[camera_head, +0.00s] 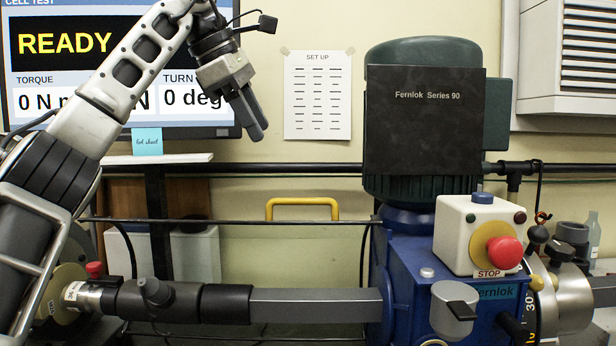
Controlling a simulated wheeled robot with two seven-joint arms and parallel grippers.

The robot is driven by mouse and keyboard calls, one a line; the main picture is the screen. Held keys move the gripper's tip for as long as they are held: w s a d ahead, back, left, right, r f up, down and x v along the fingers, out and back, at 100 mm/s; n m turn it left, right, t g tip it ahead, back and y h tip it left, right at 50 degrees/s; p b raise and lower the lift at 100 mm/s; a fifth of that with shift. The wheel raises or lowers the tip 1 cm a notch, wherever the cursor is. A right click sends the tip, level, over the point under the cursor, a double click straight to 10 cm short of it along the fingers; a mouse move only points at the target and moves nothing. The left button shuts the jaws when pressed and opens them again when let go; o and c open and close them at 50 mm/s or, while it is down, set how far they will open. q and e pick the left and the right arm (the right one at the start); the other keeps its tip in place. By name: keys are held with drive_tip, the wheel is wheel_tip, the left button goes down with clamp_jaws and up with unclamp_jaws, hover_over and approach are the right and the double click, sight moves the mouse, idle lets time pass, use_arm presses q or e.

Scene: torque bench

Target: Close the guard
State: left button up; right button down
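The guard shows as a thin dark frame, with its upper rail (230,221) running across behind the shaft. A yellow handle (304,202) stands up from this rail near the middle of the view. I cannot clearly tell a panel inside the frame. My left gripper (255,132) hangs in front of the screen's right edge, fingers pointing down. It is above and left of the yellow handle and apart from it. Its fingers look close together from this side, and any gap between them is hidden. Nothing shows held in it. My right gripper is not in view.
A grey shaft (315,305) with black couplings runs into the blue gearbox (405,275) under a green motor (425,55). A stop box with a red button (504,252) sits on the gearbox. The screen (120,60) reads READY.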

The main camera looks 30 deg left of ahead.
use_arm(q)
drive_tip(key=shift+y, duration=0.3)
drive_tip(key=x, duration=0.9)
drive_tip(key=a+x, duration=0.1)
drive_tip(key=x, duration=0.4)
drive_tip(key=shift+s+f, duration=0.15)
clamp_jaws()
